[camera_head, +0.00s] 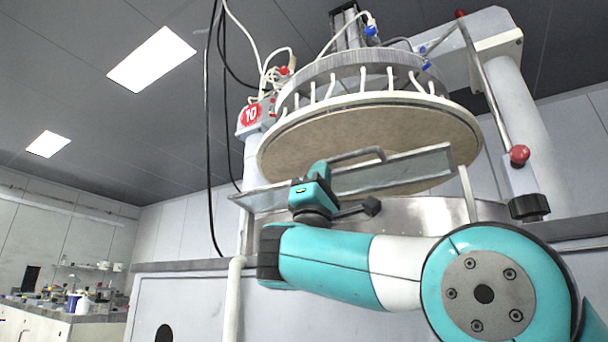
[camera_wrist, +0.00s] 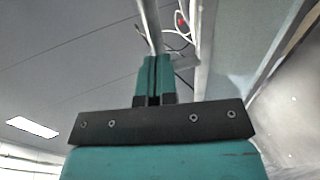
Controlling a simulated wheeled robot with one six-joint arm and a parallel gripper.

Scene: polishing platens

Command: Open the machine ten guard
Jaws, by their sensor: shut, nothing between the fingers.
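Machine ten carries a red number sign (camera_head: 250,114). Its guard (camera_head: 415,167) looks to be the long grey metal panel, slanting up to the right in front of the large round platen (camera_head: 370,140). A bent bar handle (camera_head: 358,155) stands on the guard's upper side. My gripper (camera_head: 320,168) is at the handle's left end, with its teal fingers pointing up. In the wrist view the fingers (camera_wrist: 153,62) are together and empty, and a metal bar (camera_wrist: 148,22) runs up just beyond their tips. I cannot tell whether they touch it.
A curved metal tub wall (camera_head: 420,212) lies below the platen, behind my arm. A lever with a red knob (camera_head: 519,154) is at the right. Black cables (camera_head: 207,120) hang left of the machine. A bench (camera_head: 60,315) with bottles stands at the far left.

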